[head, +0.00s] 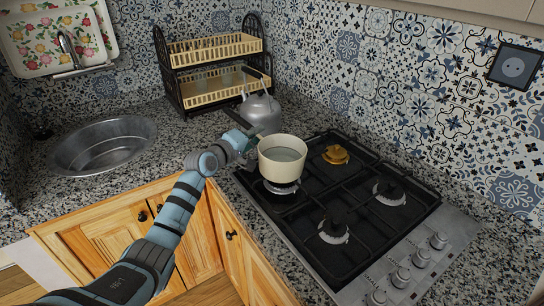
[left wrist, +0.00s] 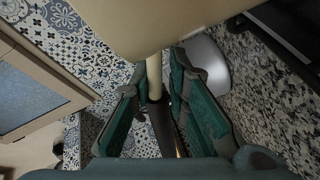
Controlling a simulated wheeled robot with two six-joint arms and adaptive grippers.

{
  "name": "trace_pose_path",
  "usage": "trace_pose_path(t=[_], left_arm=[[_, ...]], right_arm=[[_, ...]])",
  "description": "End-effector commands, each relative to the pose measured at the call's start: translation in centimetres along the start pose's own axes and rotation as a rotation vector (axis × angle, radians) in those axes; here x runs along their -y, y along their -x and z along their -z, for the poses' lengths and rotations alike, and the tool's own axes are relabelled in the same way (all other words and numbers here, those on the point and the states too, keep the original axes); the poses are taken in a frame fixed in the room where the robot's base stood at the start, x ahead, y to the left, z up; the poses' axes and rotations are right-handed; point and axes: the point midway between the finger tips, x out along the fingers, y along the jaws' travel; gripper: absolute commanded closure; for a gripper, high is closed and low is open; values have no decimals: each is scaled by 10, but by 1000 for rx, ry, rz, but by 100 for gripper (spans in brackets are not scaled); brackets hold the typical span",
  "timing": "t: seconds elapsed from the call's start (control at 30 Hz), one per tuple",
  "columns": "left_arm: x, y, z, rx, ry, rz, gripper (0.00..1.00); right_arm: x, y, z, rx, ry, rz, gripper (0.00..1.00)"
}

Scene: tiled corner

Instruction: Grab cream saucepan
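In the left wrist view the pan's cream wall (left wrist: 150,22) fills the top. Its handle (left wrist: 154,77) runs between the two fingers of my left gripper (left wrist: 158,82). The fingers are spread, with gaps beside the handle, so they look open around it and not closed on it. My right gripper is in neither view.
A grey metal kettle (head: 261,112) stands close behind the gripper and pan. The black hob (head: 330,215) has other burners and front knobs. A two-tier rack (head: 215,70) stands at the back. A round sink (head: 102,146) lies left. Speckled counter between sink and hob is clear.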

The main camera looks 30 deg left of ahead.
Motion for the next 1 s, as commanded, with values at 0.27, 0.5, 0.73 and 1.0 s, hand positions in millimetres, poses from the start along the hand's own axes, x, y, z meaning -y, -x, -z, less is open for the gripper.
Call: trace_pose_path(t=[0.27, 0.5, 0.73, 1.0], left_arm=[[-3, 0, 1, -3, -1, -7, 100], [-2, 0, 1, -2, -2, -4, 100], [-8, 1, 3, -1, -2, -3, 100], [-34, 6, 14, -3, -3, -6, 100]], right_arm=[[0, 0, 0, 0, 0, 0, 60], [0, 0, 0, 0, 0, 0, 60], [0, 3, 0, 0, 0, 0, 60], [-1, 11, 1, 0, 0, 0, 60]])
